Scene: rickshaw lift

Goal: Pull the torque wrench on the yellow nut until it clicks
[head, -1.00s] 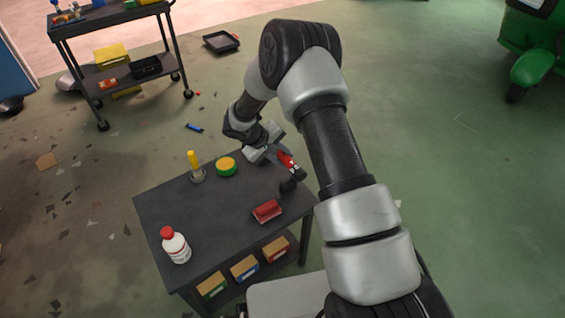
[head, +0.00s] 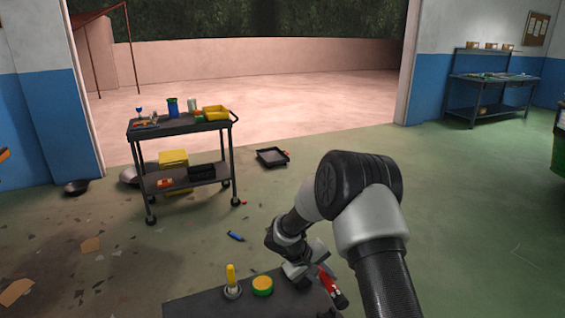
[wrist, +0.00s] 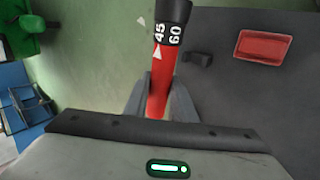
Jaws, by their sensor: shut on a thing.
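The torque wrench (head: 328,282) has a red body. In the wrist view its red shaft (wrist: 160,88) runs up to a black end (wrist: 173,14), with a white pointer by the mark 45 and 60 beside it. My gripper (wrist: 158,100) is shut on the red shaft, one finger on each side. In the head view my gripper (head: 310,274) is at the dark table (head: 200,304), right of a round yellow and green tin. I cannot make out the yellow nut; the wrench's far end is hidden behind my gripper.
On the table stand a yellow-handled upright thing (head: 231,274) and the yellow and green tin (head: 262,285). A loaded trolley (head: 180,127) and a black tray (head: 272,157) are beyond. Debris lies on the floor at left.

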